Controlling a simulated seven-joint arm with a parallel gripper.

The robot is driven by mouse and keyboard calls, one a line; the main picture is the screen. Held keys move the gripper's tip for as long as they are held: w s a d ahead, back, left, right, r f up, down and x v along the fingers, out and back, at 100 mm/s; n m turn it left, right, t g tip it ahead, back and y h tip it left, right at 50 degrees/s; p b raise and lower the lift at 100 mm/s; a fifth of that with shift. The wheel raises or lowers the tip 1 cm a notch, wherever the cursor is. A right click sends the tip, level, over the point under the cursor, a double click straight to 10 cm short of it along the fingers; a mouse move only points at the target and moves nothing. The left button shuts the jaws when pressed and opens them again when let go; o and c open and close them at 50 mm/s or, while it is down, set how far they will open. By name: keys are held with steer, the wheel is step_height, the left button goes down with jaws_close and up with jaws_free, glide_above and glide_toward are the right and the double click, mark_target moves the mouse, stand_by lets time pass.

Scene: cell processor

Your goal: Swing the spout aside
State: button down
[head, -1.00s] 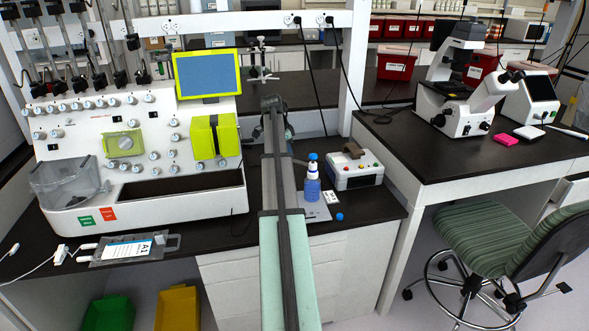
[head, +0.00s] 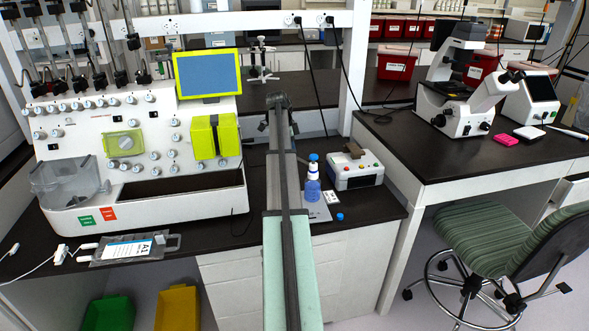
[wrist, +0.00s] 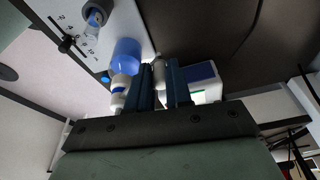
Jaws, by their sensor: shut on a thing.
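My gripper (wrist: 161,84) shows in the wrist view with its two dark blue fingers close together. A pale grey-white piece (wrist: 158,70) sits between the fingers, and it appears to be the spout. Most of it is hidden by the fingers. A bottle with blue liquid (wrist: 126,54) and a white top (wrist: 118,88) is just left of the fingers. In the head view the bottle (head: 312,190) stands upright with a blue cap, right of my arm. My gripper's fingertips are hidden in the head view.
A white control box (head: 355,176) with coloured buttons stands right of the bottle. A loose blue cap (head: 340,216) lies on the dark bench nearby. The large white processor (head: 140,150) with yellow-green parts fills the left. A microscope (head: 462,75) stands on the right bench.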

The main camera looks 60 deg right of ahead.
steer(key=shift+s+f, duration=0.1)
steer(key=shift+f, duration=0.15)
steer(key=shift+s+d+m+g+y, duration=0.3)
steer(key=shift+s+d+m, duration=0.7)
steer(key=shift+m, duration=0.5)
steer(key=c, duration=1)
jaws_free()
steer(key=shift+w, duration=0.1)
steer(key=shift+c, duration=0.2)
steer(key=shift+d, duration=0.1)
steer(key=shift+w+d+r, duration=0.1)
steer(key=shift+w+r, duration=0.05)
steer(key=shift+w, duration=0.1)
step_height(320, 180, up, 6)
